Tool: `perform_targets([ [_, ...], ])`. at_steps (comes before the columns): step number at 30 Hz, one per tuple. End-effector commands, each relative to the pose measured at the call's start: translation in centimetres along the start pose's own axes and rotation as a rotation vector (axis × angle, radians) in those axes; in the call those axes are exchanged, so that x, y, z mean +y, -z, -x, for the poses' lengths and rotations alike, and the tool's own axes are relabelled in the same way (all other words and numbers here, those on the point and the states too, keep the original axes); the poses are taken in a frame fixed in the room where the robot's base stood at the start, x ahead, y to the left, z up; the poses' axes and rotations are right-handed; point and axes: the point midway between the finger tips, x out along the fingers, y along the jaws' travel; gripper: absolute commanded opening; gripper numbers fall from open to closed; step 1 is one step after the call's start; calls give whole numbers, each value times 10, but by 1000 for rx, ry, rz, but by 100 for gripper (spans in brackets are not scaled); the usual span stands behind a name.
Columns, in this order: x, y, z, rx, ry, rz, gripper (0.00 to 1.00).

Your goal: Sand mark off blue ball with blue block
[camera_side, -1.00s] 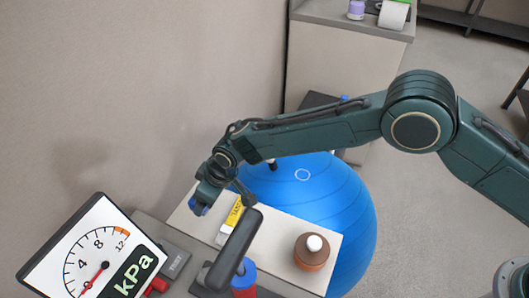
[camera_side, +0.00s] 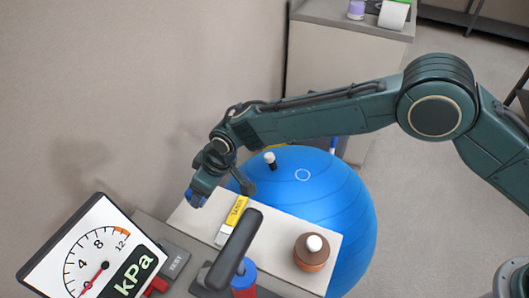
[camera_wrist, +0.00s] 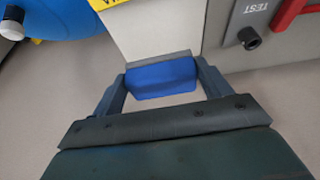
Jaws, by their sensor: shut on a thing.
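The blue ball (camera_side: 330,205) is large and stands behind and beside a pale board. My gripper (camera_side: 195,197) is over the left end of the board and shut on the blue block (camera_wrist: 162,78). In the wrist view the block sits between both fingers, with a grey strip along its far edge. A corner of the ball (camera_wrist: 60,18) shows at the top left there.
The pale board (camera_side: 275,240) bears a yellow-labelled tube (camera_side: 236,212) and a brown bottle with a white cap (camera_side: 312,252). A dark-handled pump (camera_side: 240,250) and a kPa gauge (camera_side: 95,255) stand in front. A wall is close on the left.

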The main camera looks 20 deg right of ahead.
Motion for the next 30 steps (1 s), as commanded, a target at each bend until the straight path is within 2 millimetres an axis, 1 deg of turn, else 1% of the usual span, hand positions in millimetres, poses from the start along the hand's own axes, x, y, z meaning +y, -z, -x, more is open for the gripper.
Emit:
perform_targets([
  [8, 2, 0, 0, 0, 0, 0, 38],
  [11, 8, -2, -1, -1, -1, -1, 38],
  [14, 20, -7, -2, -4, -3, -1, 38],
  [17, 39, -15, -4, -5, -6, -2, 38],
  [23, 92, -41, -8, -12, -9, -1, 38],
  [30, 163, -86, -10, -15, -10, -5, 38],
])
